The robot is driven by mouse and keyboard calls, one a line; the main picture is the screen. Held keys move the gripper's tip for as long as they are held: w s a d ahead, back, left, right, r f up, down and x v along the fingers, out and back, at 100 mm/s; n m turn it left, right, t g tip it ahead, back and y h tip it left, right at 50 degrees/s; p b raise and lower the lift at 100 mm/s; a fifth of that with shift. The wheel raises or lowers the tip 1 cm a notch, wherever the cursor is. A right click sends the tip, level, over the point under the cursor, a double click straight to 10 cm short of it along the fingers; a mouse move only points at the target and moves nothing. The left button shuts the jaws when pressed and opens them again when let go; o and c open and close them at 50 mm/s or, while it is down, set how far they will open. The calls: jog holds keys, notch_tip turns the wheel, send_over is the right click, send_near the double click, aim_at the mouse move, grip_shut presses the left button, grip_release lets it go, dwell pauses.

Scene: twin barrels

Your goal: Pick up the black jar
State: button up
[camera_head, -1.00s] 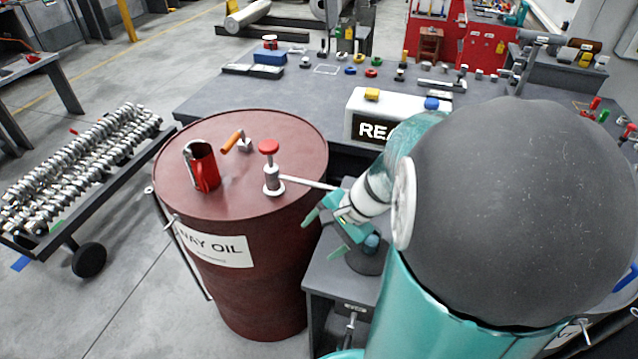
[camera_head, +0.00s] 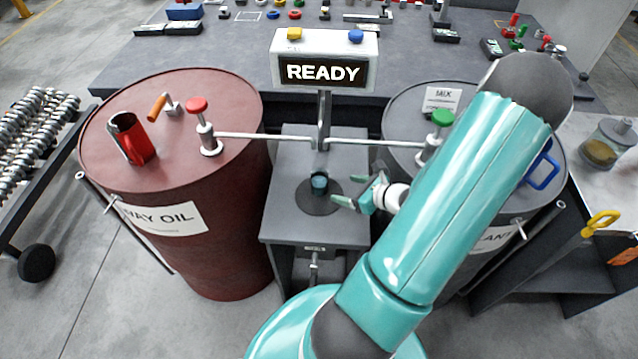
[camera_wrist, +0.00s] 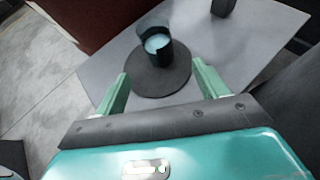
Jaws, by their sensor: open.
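The black jar (camera_head: 319,184) is a small dark cup with pale blue inside. It stands upright on a dark round disc (camera_head: 305,203) on the grey stand between the two barrels. It also shows in the wrist view (camera_wrist: 153,52), beyond my fingertips and roughly between them. My gripper (camera_head: 357,192) is open and empty, to the right of the jar and apart from it. Both its green fingers show in the wrist view (camera_wrist: 161,80).
A red barrel (camera_head: 225,215) with a red mug (camera_head: 132,138) stands left, a grey barrel (camera_head: 400,100) with a blue handle (camera_head: 542,170) right. Pipes from both meet a post under the READY sign (camera_head: 325,72) behind the jar. A workbench (camera_head: 190,60) lies behind.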

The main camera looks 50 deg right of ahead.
aim_at(326, 185)
jog(key=x, duration=1.2)
jog(key=shift+s, duration=0.1)
jog(key=c, duration=1.2)
jog(key=shift+r, duration=0.1)
